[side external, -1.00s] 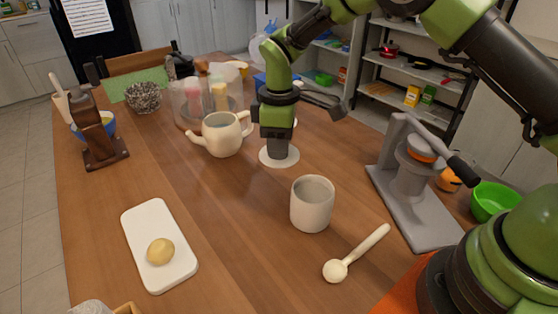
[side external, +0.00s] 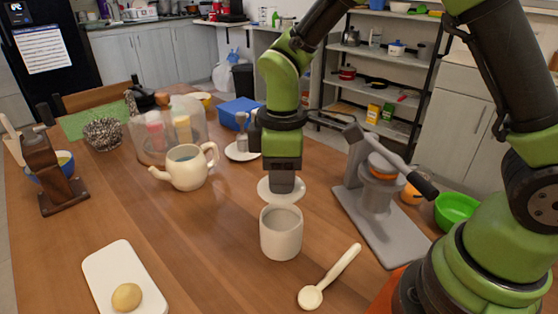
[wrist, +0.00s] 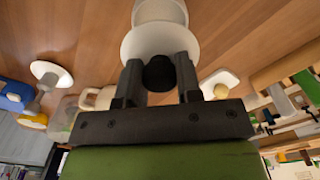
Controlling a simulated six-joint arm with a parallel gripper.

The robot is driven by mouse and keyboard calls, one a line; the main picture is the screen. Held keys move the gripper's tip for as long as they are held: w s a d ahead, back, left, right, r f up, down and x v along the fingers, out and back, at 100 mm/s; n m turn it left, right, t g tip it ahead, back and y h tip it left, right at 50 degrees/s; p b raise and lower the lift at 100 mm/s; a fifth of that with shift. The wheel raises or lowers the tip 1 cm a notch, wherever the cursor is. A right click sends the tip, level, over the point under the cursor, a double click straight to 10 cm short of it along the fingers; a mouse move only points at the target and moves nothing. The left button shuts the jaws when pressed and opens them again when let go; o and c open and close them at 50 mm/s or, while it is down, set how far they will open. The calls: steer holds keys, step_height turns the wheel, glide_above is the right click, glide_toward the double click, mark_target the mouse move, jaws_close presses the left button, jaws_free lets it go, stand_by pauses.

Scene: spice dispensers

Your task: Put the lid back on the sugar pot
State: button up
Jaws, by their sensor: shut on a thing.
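The sugar pot (side external: 281,236) is a plain off-white cup, upright and open-topped on the table. The lid (side external: 273,196) is a round white disc, held roughly level above the table, just behind the pot's rim in the side view. My gripper (side external: 283,182) points down and is shut on the lid's knob. In the wrist view the dark round knob (wrist: 159,74) sits between the two fingers of my gripper (wrist: 158,66). The lid (wrist: 160,42) spreads out beyond them, with part of the pot (wrist: 160,11) past it. I cannot tell the exact gap between lid and rim.
A cream spoon (side external: 331,277) lies right of the pot. A grey lever press (side external: 384,212) stands further right. A teapot (side external: 188,168) and a clear dome (side external: 143,140) stand back left. A white board (side external: 110,272) with a yellowish lump is front left. Table left of the pot is clear.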

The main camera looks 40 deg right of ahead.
mark_target(281, 200)
steer(key=shift+f, duration=2.45)
steer(key=shift+f, duration=0.5)
steer(key=o, duration=1)
step_height(281, 200, up, 10)
steer(key=shift+f, duration=0.25)
steer(key=shift+r, duration=0.25)
